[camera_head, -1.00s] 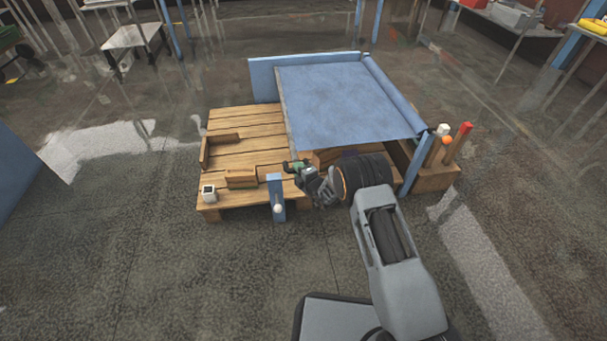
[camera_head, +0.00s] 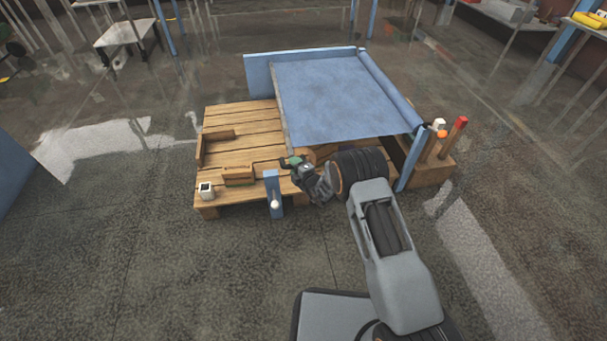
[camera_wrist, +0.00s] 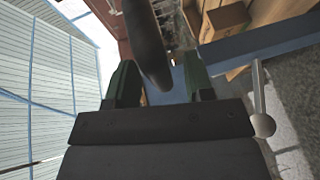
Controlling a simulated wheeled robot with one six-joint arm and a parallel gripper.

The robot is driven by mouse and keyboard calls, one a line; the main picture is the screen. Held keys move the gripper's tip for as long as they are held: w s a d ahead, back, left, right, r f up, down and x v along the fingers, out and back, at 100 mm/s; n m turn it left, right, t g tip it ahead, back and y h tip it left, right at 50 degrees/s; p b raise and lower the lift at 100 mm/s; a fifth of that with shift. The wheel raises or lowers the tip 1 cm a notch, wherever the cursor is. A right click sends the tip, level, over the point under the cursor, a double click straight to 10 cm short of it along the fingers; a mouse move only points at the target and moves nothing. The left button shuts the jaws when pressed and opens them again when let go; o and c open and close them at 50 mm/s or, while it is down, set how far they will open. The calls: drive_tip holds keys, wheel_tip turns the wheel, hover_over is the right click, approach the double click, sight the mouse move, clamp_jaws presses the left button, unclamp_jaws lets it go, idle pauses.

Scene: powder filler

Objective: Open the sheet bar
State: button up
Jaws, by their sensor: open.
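A blue sheet (camera_head: 335,95) is spread over the right part of a wooden pallet frame. The sheet bar (camera_head: 281,112) runs as a thin dark edge along its left side. My gripper (camera_head: 290,162) is at the near end of this bar, at the sheet's near left corner. In the wrist view, a dark round bar (camera_wrist: 148,45), seemingly the sheet bar, passes between the open green-padded fingers of my gripper (camera_wrist: 160,85). I cannot tell whether either finger touches it.
A blue post (camera_head: 271,185) with a pale ball knob (camera_wrist: 263,125) stands close left of my gripper. A wooden block (camera_head: 238,176) and a small white cup (camera_head: 206,190) lie on the pallet's bare planks (camera_head: 240,118). A blue roll (camera_head: 390,90) edges the sheet's right side.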

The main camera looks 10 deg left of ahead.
drive_tip(key=p+v, duration=0.4)
drive_tip(key=v, duration=0.9)
drive_tip(key=shift+d, duration=0.1)
drive_tip(key=s+a+r+n+g+y+p, duration=0.1)
drive_tip(key=a+r+n+g+y+p, duration=0.25)
drive_tip(key=r, duration=0.65)
drive_tip(key=s+r+n+g+y+p, duration=0.1)
drive_tip(key=s+r+n+g+p, duration=0.1)
drive_tip(key=r+n+p, duration=0.6)
drive_tip(key=s+d+r+n+g+h+p, duration=0.1)
drive_tip(key=s+r+n+g+p, duration=0.25)
drive_tip(key=r+n, duration=0.5)
drive_tip(key=s+d+r+n+g+p, duration=0.15)
drive_tip(key=s+r+n, duration=0.35)
drive_tip(key=r, duration=0.7)
drive_tip(key=s+d+r+n+t+h+p, duration=0.1)
drive_tip(key=s+d+r+n+h+p, duration=0.5)
drive_tip(key=d+r+n, duration=0.4)
drive_tip(key=s+d+r+n+t+h+p, duration=0.1)
drive_tip(key=s+d+r+n+h+p, duration=0.5)
drive_tip(key=d+r+n+p, duration=0.3)
wheel_tip(320, 180, up, 4)
drive_tip(key=d+n+h, duration=0.1)
drive_tip(key=n, duration=0.2)
drive_tip(key=shift+h+p, duration=0.35)
drive_tip(key=shift+w+f, duration=0.1)
drive_tip(key=shift+f, duration=0.05)
drive_tip(key=shift+c, duration=0.3)
